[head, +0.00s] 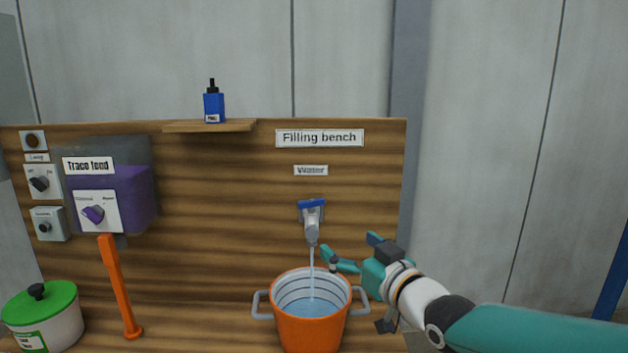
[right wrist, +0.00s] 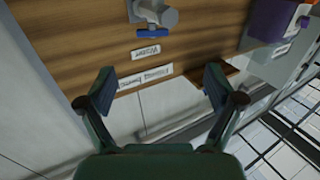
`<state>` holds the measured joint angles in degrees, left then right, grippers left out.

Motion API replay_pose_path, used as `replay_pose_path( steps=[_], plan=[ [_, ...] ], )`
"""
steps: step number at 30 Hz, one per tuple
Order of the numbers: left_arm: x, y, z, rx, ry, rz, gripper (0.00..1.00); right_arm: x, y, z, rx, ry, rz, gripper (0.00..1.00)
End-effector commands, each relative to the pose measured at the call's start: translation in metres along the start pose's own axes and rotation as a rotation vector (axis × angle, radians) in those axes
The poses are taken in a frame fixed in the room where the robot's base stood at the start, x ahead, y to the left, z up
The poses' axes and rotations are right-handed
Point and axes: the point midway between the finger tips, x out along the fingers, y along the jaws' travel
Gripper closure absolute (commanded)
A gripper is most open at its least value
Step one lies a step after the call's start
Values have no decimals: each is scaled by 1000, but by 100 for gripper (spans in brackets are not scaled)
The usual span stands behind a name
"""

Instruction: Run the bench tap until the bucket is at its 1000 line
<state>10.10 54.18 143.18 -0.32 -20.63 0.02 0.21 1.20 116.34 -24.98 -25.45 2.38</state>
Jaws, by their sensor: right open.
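The bench tap (head: 312,220) has a blue lever (head: 312,204) and is mounted on the wooden panel under a "Water" label. A stream of water runs from it into the orange bucket (head: 311,332) below. The bucket has grey handles and dark level lines on its pale inner wall. Water (head: 309,307) stands inside it, with several lines showing above the surface; their numbers are too small to read. My right gripper (head: 350,250) is open and empty, just right of the tap and above the bucket's right rim. The blue lever (right wrist: 152,33) also shows in the right wrist view, beyond the open fingers (right wrist: 160,88).
A trace feed box (head: 112,190) with a purple tank and knob hangs on the left. A blue bottle (head: 214,106) sits on a small shelf (head: 210,126) above.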

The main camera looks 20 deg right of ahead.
Motion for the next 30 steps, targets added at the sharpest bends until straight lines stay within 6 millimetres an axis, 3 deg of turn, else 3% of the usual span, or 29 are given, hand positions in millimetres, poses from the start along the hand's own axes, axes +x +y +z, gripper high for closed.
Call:
replay_pose_path(
  steps=[1, 3, 11, 30],
  plan=[
    [-10, 4, 0, 0, -1, 0, 60, -3, 6, -14, -1, 6, 12, 8],
    [-12, 4, 0, 0, -1, 0, 60, -4, 9, -18, -1, 8, 20, 8],
    [-18, 6, 0, 0, -1, 0, 60, 15, 12, -18, -1, 5, 23, 8],
    [-61, 22, 1, 0, -1, 0, 60, 140, 14, -20, -1, 6, 24, 8]
  ],
)
